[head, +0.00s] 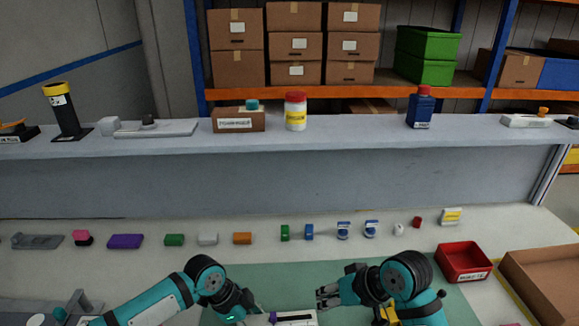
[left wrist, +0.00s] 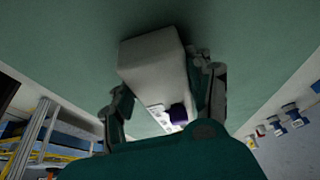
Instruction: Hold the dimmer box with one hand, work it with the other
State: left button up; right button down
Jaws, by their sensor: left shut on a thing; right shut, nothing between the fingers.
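The dimmer box, a pale box (head: 303,320) with a dark purple part (head: 288,317) on top, is at the bottom edge of the head view, partly cut off. My left gripper (head: 252,309) is shut on its left end. In the left wrist view the box (left wrist: 152,58) sits between the two fingers, with the purple part (left wrist: 178,113) near the palm. My right gripper (head: 326,296) is shut and empty, just above and right of the box in the head picture. Whether it touches the box I cannot tell.
A green mat (head: 270,276) lies under the arms. A row of small parts, among them an orange block (head: 242,238) and a purple block (head: 125,241), lies behind it. A red bin (head: 464,262) and a cardboard box (head: 545,280) stand right. A raised grey shelf (head: 300,160) runs behind.

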pick_arm(q)
jog(key=o, duration=1.6)
